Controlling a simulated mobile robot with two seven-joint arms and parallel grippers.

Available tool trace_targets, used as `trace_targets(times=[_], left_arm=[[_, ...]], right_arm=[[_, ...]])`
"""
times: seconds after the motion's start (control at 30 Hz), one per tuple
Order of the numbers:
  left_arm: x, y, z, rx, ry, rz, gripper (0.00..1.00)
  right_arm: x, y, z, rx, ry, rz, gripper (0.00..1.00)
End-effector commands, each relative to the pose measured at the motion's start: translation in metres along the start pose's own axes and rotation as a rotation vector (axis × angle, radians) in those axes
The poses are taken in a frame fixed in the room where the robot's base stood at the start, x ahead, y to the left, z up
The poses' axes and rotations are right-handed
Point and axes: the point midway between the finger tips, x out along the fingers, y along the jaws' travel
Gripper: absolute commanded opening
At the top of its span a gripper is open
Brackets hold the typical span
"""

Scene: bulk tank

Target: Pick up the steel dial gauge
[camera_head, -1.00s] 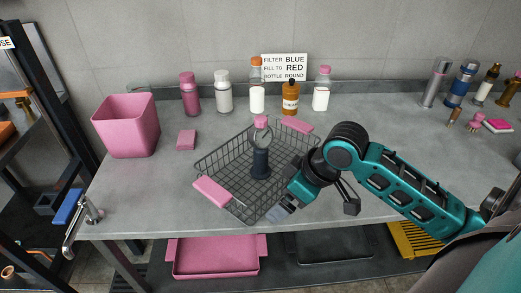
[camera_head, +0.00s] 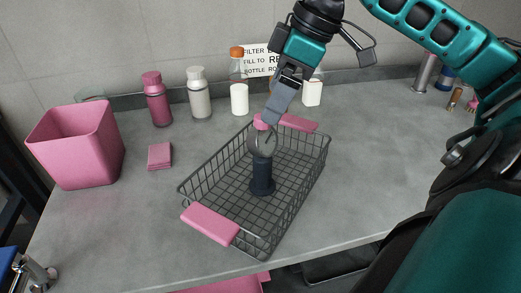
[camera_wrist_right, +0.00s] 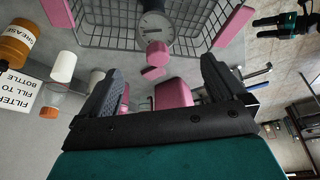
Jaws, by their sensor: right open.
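The dial gauge (camera_head: 262,142), with a round grey face and a pink top, stands upright on a dark post (camera_head: 262,178) inside a wire basket (camera_head: 300,196). In the right wrist view the gauge's face (camera_wrist_right: 154,27) is ahead, with pink pieces below it. My right gripper (camera_head: 271,112) points down just above the gauge and overlaps its top in the head view. In the right wrist view its fingers (camera_wrist_right: 161,72) are wide apart with the gauge beyond them; nothing is gripped. My left gripper is out of view.
The basket has pink handles (camera_head: 210,223). A pink bin (camera_head: 78,150) and a pink block (camera_head: 160,155) stand left of it. Several bottles line the back, including a pink one (camera_head: 157,101) and a white one (camera_head: 199,95). The counter right of the basket is clear.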

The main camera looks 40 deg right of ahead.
Motion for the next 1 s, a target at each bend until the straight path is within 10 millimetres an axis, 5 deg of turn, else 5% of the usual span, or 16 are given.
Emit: trace_targets(times=[0.67, 1.0], left_arm=[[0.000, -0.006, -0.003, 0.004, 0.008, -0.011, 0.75], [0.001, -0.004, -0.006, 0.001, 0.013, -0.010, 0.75]], right_arm=[[0.073, 0.003, -0.003, 0.000, 0.002, -0.003, 0.97], [0.077, 0.003, -0.003, 0.000, 0.001, 0.000, 0.95]])
